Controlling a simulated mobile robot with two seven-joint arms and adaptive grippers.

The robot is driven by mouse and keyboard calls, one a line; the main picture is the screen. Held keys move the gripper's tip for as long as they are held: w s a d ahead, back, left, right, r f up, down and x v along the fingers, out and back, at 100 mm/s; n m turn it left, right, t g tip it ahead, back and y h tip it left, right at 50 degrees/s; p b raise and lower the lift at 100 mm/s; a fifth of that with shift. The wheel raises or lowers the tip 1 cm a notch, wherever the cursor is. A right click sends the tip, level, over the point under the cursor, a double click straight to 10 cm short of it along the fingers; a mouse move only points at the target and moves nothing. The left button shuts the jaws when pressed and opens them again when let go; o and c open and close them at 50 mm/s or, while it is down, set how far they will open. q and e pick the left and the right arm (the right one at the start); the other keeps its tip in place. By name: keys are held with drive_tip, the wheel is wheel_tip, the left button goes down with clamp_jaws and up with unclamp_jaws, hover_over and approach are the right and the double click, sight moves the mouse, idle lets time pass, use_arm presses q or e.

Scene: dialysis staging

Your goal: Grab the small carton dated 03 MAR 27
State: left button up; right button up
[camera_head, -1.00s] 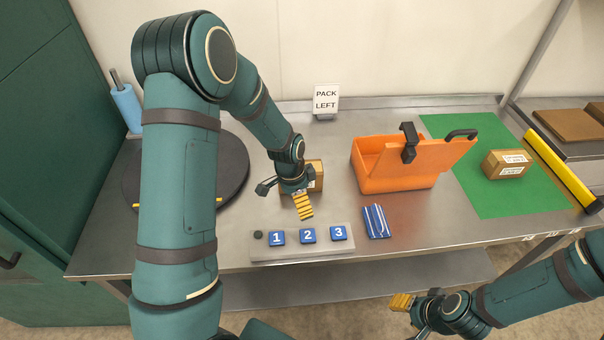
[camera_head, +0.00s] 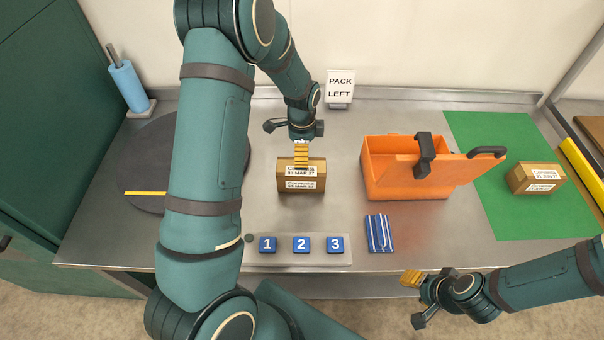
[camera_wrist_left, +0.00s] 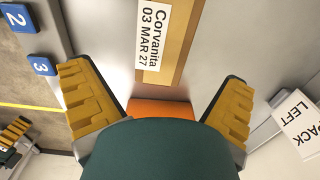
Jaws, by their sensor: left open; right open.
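The small brown carton (camera_head: 289,190) labelled Corvanita 03 MAR 27 stands on the steel table, left of the orange box. Its label also shows on the carton in the left wrist view (camera_wrist_left: 178,60). My left gripper (camera_head: 302,157) is open and empty at the carton's top, its yellow fingers overlapping the upper edge in the head view. In the wrist view the carton lies ahead of the spread fingers (camera_wrist_left: 157,80); I cannot tell whether they touch it. My right gripper (camera_head: 412,290) is open and empty in front of the table's front edge, at lower right.
Another labelled carton (camera_head: 524,180), its date hard to read, lies on a green mat (camera_head: 500,210). An orange box (camera_head: 410,185) with a tilted lid stands mid-table. Also there are a panel with blue buttons 1, 2, 3 (camera_head: 301,262), a striped blue packet (camera_head: 379,233) and a PACK LEFT sign (camera_head: 340,86).

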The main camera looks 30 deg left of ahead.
sight(301, 175)
use_arm(q)
drive_tip(key=f, duration=0.3)
drive_tip(key=shift+w+f, duration=0.1)
drive_tip(key=shift+w, duration=0.1)
drive_tip(key=shift+a+f, duration=0.15)
drive_tip(key=shift+f, duration=1.2)
drive_tip(key=shift+a+f, duration=0.1)
drive_tip(key=shift+f, duration=1.2)
drive_tip(key=shift+c, duration=0.3)
drive_tip(key=c, duration=1.1)
